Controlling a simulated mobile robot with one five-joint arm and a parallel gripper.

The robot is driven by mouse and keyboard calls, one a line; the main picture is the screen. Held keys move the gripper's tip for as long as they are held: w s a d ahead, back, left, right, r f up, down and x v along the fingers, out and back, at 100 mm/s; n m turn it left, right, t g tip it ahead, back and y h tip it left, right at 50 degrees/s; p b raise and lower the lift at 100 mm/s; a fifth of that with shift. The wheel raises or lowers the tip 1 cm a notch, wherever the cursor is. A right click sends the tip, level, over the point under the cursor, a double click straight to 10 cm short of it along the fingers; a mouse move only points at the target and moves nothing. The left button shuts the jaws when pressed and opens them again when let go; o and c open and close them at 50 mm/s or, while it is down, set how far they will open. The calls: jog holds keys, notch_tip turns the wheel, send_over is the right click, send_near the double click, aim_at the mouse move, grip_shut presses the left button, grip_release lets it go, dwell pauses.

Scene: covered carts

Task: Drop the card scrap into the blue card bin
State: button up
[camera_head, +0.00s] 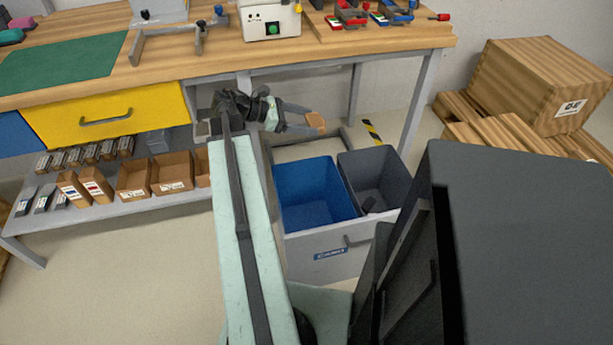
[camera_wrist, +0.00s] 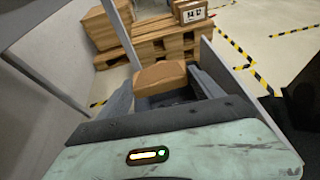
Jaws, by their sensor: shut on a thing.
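The card scrap (camera_head: 316,121) is a small brown piece at the tips of my gripper (camera_head: 309,121). In the wrist view the card scrap (camera_wrist: 160,74) sits between the two grey fingers of my gripper (camera_wrist: 162,82), which is shut on it. The blue card bin (camera_head: 309,212) is an open box in a pale pull-out cart below the workbench. In the head view my gripper and the scrap appear above and behind the bin's far edge. Their height over it is hard to tell. The blue bin's inside looks empty. The bin is not clearly seen in the wrist view.
A dark grey bin (camera_head: 361,166) with a dark item inside stands right of the blue one. The workbench (camera_head: 230,62) with a yellow drawer (camera_head: 110,117) is behind and left. Wooden crates and pallets (camera_head: 540,85) stand at right. Striped tape (camera_wrist: 239,53) marks the floor.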

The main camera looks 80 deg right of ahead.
notch_tip(320, 180, down, 18)
jog(key=b, duration=1.4)
jog(key=shift+f+b, duration=0.2)
jog(key=shift+b, duration=0.2)
jog(key=shift+a, duration=0.1)
jog(key=o, duration=1.4)
jog(key=shift+c, duration=0.2)
jog(key=p+v, duration=0.3)
jog(key=v, duration=0.4)
jog(key=shift+w, duration=0.35)
jog(key=shift+a+r, duration=0.1)
jog(key=shift+r, duration=0.05)
